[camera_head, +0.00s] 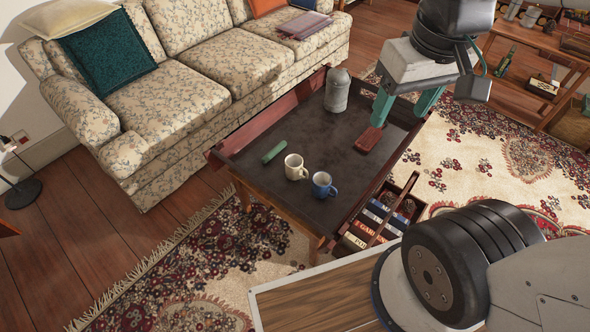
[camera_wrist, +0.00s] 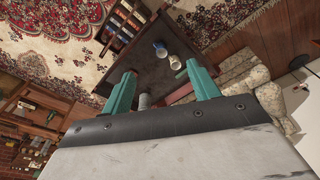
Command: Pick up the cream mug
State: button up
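The cream mug (camera_head: 296,167) stands upright on the dark coffee table (camera_head: 300,128), near its front edge. A blue mug (camera_head: 323,185) stands just right of it. In the wrist view the cream mug (camera_wrist: 175,62) shows beside the blue mug (camera_wrist: 160,49), beyond my fingertips. My gripper (camera_head: 404,106) has teal fingers spread wide apart with nothing between them. It hangs above the right part of the table, up and to the right of the mugs and apart from them.
A grey canister (camera_head: 337,90) stands at the table's back, a green cylinder (camera_head: 273,153) lies left of the cream mug, and a red object (camera_head: 368,139) is below my gripper. A box of books (camera_head: 380,218) is right of the table. A floral sofa (camera_head: 215,65) stands behind.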

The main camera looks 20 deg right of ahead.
jog(key=o, duration=0.5)
jog(key=shift+t, duration=0.8)
jog(key=w+f, duration=0.1)
jog(key=w, duration=0.3)
jog(key=w+f, duration=0.1)
jog(key=w, duration=0.2)
jog(key=w+f, duration=0.1)
jog(key=w, duration=0.3)
jog(key=shift+w+d, duration=0.25)
jog(key=shift+w, duration=0.1)
jog(key=n+t, duration=0.2)
jog(key=t, duration=0.4)
send_over(290, 159)
jog(key=s+d, duration=0.4)
notch_tip(290, 159, down, 29)
jog(key=s+a+f+t+y, duration=0.1)
jog(key=s+f+t, duration=0.15)
jog(key=f, duration=1.05)
jog(key=s+a+f+t+y, duration=0.15)
jog(key=s+f, duration=0.25)
jog(key=f, duration=0.9)
jog(key=shift+d+x, duration=0.15)
jog(key=shift+x, duration=1.65)
jog(key=shift+d+x, duration=0.1)
jog(key=shift+x, duration=1.7)
